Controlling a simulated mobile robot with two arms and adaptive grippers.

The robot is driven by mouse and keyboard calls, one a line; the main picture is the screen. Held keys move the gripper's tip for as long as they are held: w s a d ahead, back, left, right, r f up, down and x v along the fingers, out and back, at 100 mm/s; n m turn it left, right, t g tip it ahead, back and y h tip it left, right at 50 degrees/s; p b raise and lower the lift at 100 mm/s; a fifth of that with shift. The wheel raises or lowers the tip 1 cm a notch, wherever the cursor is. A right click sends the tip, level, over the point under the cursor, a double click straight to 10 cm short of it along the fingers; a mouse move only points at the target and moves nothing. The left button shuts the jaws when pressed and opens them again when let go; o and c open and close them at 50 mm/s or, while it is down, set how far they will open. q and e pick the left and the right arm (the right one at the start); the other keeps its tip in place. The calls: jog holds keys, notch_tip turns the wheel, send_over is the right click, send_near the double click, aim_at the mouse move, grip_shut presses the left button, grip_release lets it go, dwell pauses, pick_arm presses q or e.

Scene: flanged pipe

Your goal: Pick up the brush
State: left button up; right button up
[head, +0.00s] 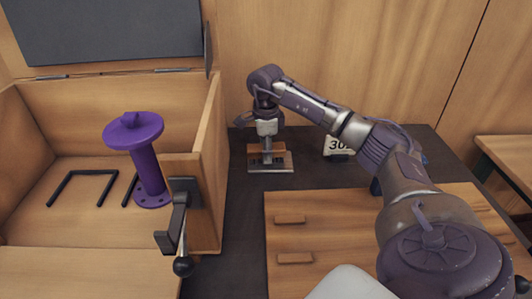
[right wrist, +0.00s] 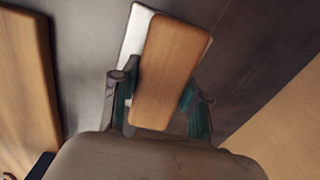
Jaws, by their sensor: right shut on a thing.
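The brush (head: 254,149) has a flat wooden back and stands on a pale plate (head: 284,167) on the dark surface, beyond the slatted wooden board. My right gripper (head: 267,152) reaches down onto it from above. In the right wrist view the wooden block of the brush (right wrist: 168,72) lies between the two green-padded fingers of my right gripper (right wrist: 160,90), which is shut on it. The pale plate shows behind the block there. The brush's underside is mostly hidden. My left gripper is not in view.
An open wooden box (head: 205,150) on the left holds a purple flanged pipe (head: 147,165) and black bar handles (head: 85,173). A wooden board (head: 330,235) lies in front. A small number sign (head: 338,146) stands right of the brush. A wooden wall (head: 350,50) closes the back.

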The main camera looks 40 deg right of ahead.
jog(key=shift+r, duration=0.1)
notch_tip(320, 180, up, 4)
jog(key=shift+s+d+r, duration=0.1)
jog(key=shift+s, duration=0.05)
jog(key=s+r+b, duration=0.2)
jog(key=s+r, duration=0.4)
jog(key=s, duration=0.5)
jog(key=shift+s+d+r, duration=0.2)
jog(key=shift+d+r, duration=0.1)
jog(key=shift+d, duration=0.05)
